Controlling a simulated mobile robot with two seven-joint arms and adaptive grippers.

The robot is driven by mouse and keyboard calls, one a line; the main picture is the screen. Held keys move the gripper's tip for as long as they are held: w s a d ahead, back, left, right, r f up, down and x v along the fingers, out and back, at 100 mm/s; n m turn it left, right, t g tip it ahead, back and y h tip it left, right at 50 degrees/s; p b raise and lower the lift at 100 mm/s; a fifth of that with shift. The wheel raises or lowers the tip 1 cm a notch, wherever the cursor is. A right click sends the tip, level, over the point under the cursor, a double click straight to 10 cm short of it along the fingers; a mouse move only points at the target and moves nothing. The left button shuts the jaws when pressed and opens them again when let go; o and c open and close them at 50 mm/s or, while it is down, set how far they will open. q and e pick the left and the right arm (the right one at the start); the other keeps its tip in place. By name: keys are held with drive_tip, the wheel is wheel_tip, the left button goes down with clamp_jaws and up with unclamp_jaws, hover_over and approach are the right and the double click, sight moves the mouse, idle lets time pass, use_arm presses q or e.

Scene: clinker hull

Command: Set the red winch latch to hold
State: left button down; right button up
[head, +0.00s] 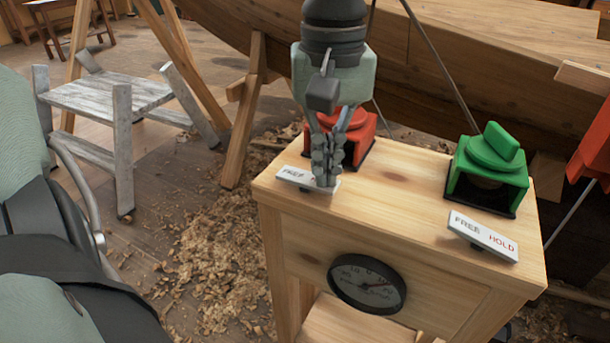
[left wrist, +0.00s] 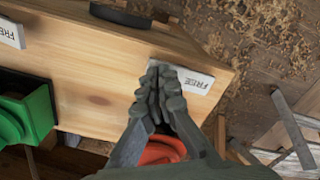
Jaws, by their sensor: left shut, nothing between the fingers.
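The red winch (head: 361,133) stands at the back left of the wooden cabinet top, partly hidden behind my left gripper. Its latch position cannot be made out. Its white label (head: 296,178) reads FREE; the rest is covered by my fingers. My left gripper (head: 326,184) points down in front of the red winch, over its label, shut and empty. In the left wrist view the closed fingertips (left wrist: 160,72) are beside the label (left wrist: 190,77), with part of the red winch (left wrist: 160,150) below between the fingers. My right gripper is not in view.
A green winch (head: 487,168) with a FREE/HOLD label (head: 483,237) stands on the right of the cabinet top (head: 400,195). A round dial (head: 367,284) is on the front. A wooden hull (head: 450,75) lies behind. A grey stool (head: 110,95) stands left.

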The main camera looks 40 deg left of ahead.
use_arm(q)
drive_tip(key=shift+f, duration=0.25)
drive_tip(key=shift+r, duration=0.15)
drive_tip(key=shift+r+p, duration=2.3)
drive_tip(key=shift+r, duration=1.15)
